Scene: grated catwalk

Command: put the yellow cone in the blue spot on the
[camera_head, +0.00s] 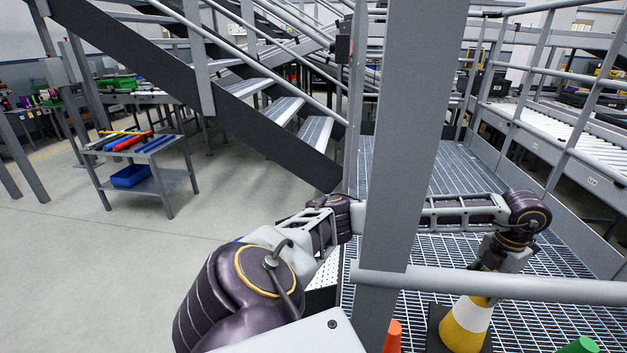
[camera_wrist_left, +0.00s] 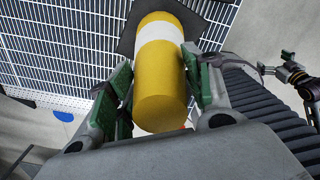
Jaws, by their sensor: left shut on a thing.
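The yellow cone (camera_head: 465,327) has a white band and a dark square base, and stands about upright at the grating in the head view. My left gripper (camera_head: 488,272) is shut on its upper part from above. In the left wrist view the cone (camera_wrist_left: 160,85) sits between the green-padded fingers of the gripper (camera_wrist_left: 160,100). I cannot tell whether its base touches the grating. A blue spot (camera_wrist_left: 63,116) shows in the left wrist view on pale floor beside the grating, apart from the cone. I do not make it out in the head view. Part of another arm (camera_wrist_left: 290,75) shows small at right.
An orange cone (camera_head: 393,337) and a green cone (camera_head: 580,346) show at the bottom edge. A grey post (camera_head: 405,130) and a horizontal rail (camera_head: 490,285) cross in front of my left arm. A tool cart (camera_head: 140,165) stands at left on open floor.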

